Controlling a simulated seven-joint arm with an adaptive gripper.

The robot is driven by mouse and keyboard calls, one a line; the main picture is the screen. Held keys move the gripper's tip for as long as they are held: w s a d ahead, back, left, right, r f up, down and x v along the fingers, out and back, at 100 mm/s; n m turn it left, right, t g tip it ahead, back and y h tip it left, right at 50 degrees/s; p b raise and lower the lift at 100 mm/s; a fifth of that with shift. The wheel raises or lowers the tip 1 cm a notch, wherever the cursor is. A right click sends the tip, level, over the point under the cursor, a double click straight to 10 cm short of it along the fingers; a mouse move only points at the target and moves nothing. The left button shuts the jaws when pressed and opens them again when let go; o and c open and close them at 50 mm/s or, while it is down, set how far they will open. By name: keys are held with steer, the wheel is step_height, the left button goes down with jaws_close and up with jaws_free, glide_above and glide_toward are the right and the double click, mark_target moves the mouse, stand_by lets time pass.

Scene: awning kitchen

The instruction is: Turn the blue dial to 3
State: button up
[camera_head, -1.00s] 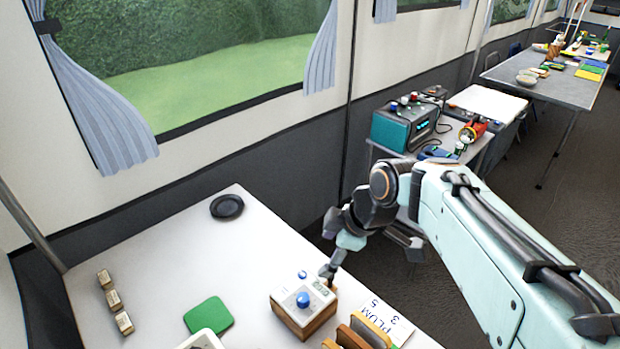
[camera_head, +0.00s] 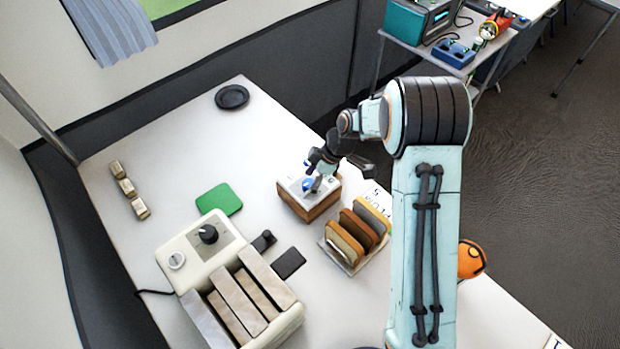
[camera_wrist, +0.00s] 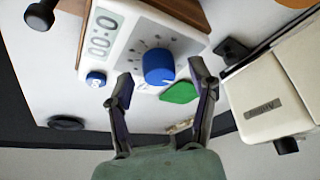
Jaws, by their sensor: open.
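The blue dial (camera_wrist: 158,67) sits on the white face of a wood-sided timer box (camera_head: 310,207), ringed by small dark marks. I cannot read any numerals at the marks. My gripper (camera_wrist: 161,82) is open, with one finger to each side of the dial in the wrist view. I cannot tell whether either finger touches it. In the head view my gripper (camera_head: 318,178) is over the box and partly hides the dial (camera_head: 308,184).
A toaster (camera_head: 243,285) with a black knob stands at the front left. A rack of toast slices (camera_head: 358,235) stands close to the box at its lower right.

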jaws_close()
steer(key=shift+f, duration=0.1)
stand_by(0.3)
steer(key=m+t, duration=0.1)
steer(key=m, duration=0.3)
steer(key=shift+s+m+t, duration=0.1)
steer(key=shift+m+t, duration=0.3)
steer(key=m+t+h, duration=0.1)
steer(key=m, duration=0.3)
steer(key=shift+a+m, duration=0.1)
steer(key=shift+m, duration=0.2)
steer(key=m+t+h, duration=0.1)
steer(key=m, duration=0.3)
steer(key=shift+h, duration=0.4)
steer(key=shift+s+m+t+h, duration=0.15)
steer(key=shift+m+h, duration=0.25)
steer(key=shift+m, duration=0.65)
steer(key=shift+w+m+t+h, duration=0.15)
steer(key=shift+m+h, duration=0.25)
steer(key=shift+m, duration=0.65)
steer(key=shift+s, duration=0.1)
